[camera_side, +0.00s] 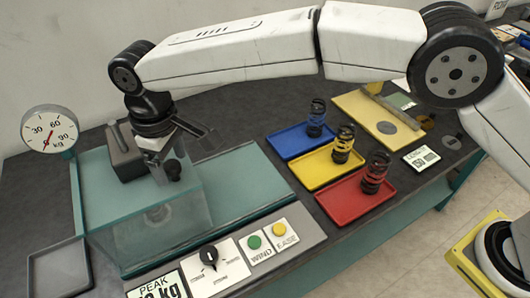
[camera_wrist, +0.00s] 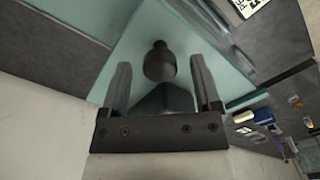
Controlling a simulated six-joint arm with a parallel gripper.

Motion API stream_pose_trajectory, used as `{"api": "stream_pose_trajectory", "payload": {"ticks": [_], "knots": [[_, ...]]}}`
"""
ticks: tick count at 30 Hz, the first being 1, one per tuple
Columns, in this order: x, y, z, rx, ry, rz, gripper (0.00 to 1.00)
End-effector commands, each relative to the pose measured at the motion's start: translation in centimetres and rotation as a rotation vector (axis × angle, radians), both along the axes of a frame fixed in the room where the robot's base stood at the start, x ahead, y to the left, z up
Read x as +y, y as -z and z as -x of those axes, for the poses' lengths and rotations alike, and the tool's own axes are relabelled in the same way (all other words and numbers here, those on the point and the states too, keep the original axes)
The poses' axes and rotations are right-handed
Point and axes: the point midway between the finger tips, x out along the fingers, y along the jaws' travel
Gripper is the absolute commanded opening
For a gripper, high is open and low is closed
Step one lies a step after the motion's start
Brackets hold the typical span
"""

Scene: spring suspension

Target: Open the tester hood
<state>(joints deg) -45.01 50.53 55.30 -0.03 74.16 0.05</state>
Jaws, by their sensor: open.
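The tester hood (camera_side: 145,235) is a clear, teal-tinted box on the tester at the left of the bench in the side view; it appears down. A dark round knob (camera_side: 174,171) stands at its top. In the wrist view the knob (camera_wrist: 160,60) lies between the two fingers of my gripper (camera_wrist: 160,72), with a visible gap on each side. My gripper (camera_side: 165,160) points down at the knob in the side view, open and holding nothing. I cannot tell exactly how far the fingertips reach down around the knob.
A round dial (camera_side: 49,130) stands at the back left. A grey block with a handle (camera_side: 123,150) sits behind the knob. The control panel (camera_side: 225,262) has a black dial and green and yellow buttons. Blue, yellow and red trays (camera_side: 335,200) with springs stand to the right.

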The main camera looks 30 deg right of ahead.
Motion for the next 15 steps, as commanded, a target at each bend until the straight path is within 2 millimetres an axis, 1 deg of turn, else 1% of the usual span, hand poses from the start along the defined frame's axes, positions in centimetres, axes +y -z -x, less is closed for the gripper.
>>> {"api": "stream_pose_trajectory", "payload": {"ticks": [3,4,5,6,8,9,11,12,15], "knots": [[0.00,0.00,0.00,0.000,0.000,0.000,0.81],[0.00,0.00,0.00,0.000,0.000,0.000,0.75],[0.00,-0.01,0.00,0.000,0.000,0.000,0.65],[0.00,-0.02,0.00,0.000,0.000,0.000,0.52],[0.00,-0.02,0.00,0.000,0.000,0.000,0.33],[0.00,-0.03,0.00,0.000,0.000,0.000,0.21],[0.01,-0.03,-0.01,0.000,0.000,0.000,0.01],[0.01,-0.04,-0.01,0.000,0.000,0.000,0.00],[0.01,-0.05,-0.01,0.000,0.000,0.000,0.00]]}}
